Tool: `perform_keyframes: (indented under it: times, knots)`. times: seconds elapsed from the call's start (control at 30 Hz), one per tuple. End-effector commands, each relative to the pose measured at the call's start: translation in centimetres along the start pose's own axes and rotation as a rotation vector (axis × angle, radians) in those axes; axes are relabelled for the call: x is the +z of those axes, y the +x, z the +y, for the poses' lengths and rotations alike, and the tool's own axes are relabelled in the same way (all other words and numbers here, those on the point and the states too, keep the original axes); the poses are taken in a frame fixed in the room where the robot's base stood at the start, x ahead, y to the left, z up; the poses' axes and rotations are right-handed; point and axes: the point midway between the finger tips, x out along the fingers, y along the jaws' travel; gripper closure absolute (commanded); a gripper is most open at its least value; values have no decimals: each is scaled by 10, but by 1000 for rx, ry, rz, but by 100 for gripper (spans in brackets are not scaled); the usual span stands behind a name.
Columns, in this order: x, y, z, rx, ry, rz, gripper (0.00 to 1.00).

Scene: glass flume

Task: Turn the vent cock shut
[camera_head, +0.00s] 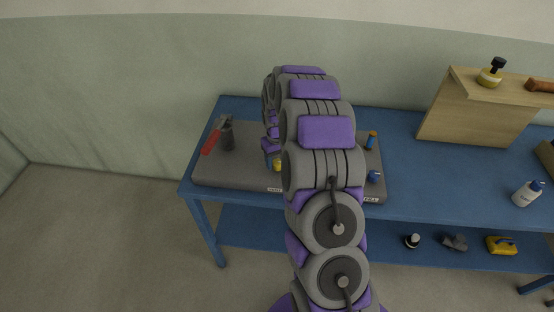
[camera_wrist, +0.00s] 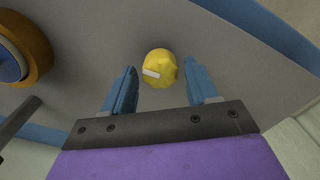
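A yellow knob (camera_wrist: 160,68) with a white mark on its face sits on a grey panel in the wrist view. It also shows in the head view (camera_head: 277,166), just above a small label (camera_head: 274,190) that I cannot read for certain. I take this knob for the vent cock, though no frame names it clearly. My gripper (camera_wrist: 161,75) is open, with its two blue fingers on either side of the knob. Gaps show between the knob and both fingers. In the head view my arm covers part of the panel and most of the gripper.
The grey panel (camera_head: 240,178) lies on a blue bench (camera_head: 420,205). A red-handled valve (camera_head: 211,143) is at its left; a blue knob (camera_head: 374,176) and a blue-and-orange fitting (camera_head: 371,140) are at its right.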

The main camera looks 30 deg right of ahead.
Motion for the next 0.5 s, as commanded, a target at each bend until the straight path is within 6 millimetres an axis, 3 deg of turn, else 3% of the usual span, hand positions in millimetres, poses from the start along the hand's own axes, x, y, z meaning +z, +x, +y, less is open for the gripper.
perform_keyframes:
  times: [0.33,0.5]
  knots:
    - [0,-2,0,0,-1,-1,35]
    - [0,-21,0,0,-1,0,35]
